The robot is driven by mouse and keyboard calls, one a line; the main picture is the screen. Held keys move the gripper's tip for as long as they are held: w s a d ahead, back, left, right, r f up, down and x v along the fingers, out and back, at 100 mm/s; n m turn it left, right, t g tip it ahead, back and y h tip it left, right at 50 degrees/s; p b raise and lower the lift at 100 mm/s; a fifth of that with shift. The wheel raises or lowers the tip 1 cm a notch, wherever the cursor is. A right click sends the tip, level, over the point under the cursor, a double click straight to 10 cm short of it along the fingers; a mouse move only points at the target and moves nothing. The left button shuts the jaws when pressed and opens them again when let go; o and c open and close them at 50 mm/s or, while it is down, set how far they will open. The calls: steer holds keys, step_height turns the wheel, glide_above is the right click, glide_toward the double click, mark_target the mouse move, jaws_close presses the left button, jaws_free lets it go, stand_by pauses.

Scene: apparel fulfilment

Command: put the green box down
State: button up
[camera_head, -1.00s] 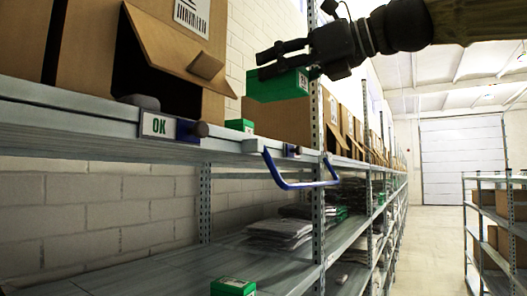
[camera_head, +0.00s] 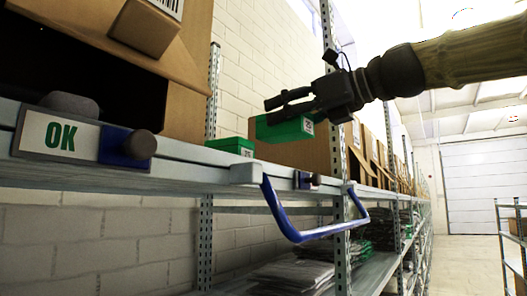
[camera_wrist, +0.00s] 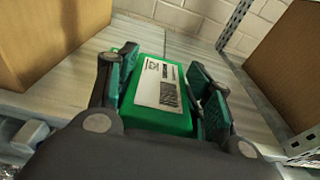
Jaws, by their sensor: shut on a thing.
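My gripper (camera_head: 266,111) reaches in from the right, above the upper shelf (camera_head: 190,165), and is shut on a green box (camera_head: 285,130). In the wrist view the green box (camera_wrist: 160,92) lies between both fingers, with a white label facing the camera. The box looks held a little above the shelf boards, though the exact gap cannot be told. A second green box (camera_head: 230,146) stands on the shelf, left of the held one in the head view.
An open cardboard carton (camera_head: 182,90) stands at the left, and more cartons (camera_head: 362,150) line the shelf beyond. A metal upright (camera_head: 341,215) and a blue handle (camera_head: 290,232) are at the shelf front. Bare boards (camera_wrist: 75,75) show around the held box.

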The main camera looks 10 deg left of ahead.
steer(key=w+a, duration=0.1)
steer(key=w, duration=0.1)
steer(key=w+a+p, duration=0.1)
steer(key=w, duration=0.1)
steer(key=w+a+f+p, duration=0.1)
steer(key=w, duration=0.2)
steer(key=shift+a, duration=0.35)
steer(key=shift+w+a+p, duration=0.2)
steer(key=shift+a+p, duration=0.15)
steer(key=shift+p, duration=0.15)
steer(key=w+a, duration=0.1)
steer(key=w+a+f+p, duration=0.1)
steer(key=w, duration=0.1)
steer(key=shift+w+a, duration=0.1)
steer(key=shift+w, duration=0.2)
steer(key=shift+s+r, duration=0.15)
steer(key=shift+r, duration=0.05)
steer(key=f+p, duration=0.2)
steer(key=f, duration=0.1)
steer(key=shift+w+a, duration=0.2)
steer(key=shift+w, duration=0.2)
steer(key=shift+d+f, duration=0.1)
steer(key=shift+f, duration=0.15)
steer(key=shift+s, duration=0.25)
steer(key=shift+f, duration=0.1)
